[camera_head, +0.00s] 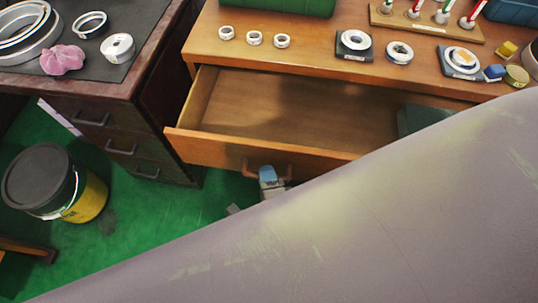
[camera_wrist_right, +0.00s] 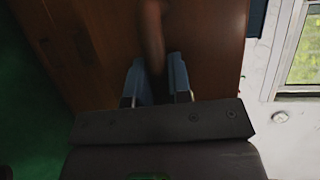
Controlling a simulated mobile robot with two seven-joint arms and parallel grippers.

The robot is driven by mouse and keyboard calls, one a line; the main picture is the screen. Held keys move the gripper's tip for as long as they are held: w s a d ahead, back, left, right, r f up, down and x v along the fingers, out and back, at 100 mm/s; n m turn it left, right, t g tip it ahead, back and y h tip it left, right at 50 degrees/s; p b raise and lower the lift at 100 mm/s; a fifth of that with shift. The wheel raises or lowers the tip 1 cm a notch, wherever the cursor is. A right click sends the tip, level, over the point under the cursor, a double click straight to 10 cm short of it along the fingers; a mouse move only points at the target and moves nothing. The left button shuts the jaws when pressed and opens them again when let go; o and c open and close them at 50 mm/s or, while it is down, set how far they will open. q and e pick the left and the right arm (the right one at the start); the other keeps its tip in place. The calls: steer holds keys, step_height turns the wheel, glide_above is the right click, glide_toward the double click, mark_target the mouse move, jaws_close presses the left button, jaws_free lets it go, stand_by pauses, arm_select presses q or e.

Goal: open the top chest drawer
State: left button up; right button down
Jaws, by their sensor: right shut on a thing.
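The top chest drawer (camera_head: 290,105) stands pulled out from the wooden chest, and its inside shows in the head view. Its handle (camera_head: 248,168) is a reddish-brown bar on the drawer front. My right gripper (camera_head: 268,174) is at the handle, with one blue finger showing. In the right wrist view the handle (camera_wrist_right: 153,40) runs between the two blue fingers of my right gripper (camera_wrist_right: 157,75), which is shut on it. My large arm link hides the right part of the drawer front and much of the floor. My left gripper is not in view.
A dark object (camera_head: 420,119) lies in the drawer's right part. Bearing rings (camera_head: 254,38) and other small parts stand on the chest top (camera_head: 300,60). A dark workbench (camera_head: 150,60) stands close on the left. A yellow and black bucket (camera_head: 85,198) stands on the green floor.

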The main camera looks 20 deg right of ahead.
steer(key=shift+s+a, duration=0.15)
steer(key=shift+s, duration=0.1)
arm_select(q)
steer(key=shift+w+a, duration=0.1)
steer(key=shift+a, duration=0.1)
arm_select(e)
steer(key=c, duration=1.1)
jaws_free()
steer(key=shift+o, duration=0.2)
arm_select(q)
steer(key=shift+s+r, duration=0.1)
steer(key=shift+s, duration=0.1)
arm_select(e)
steer(key=shift+s, duration=0.1)
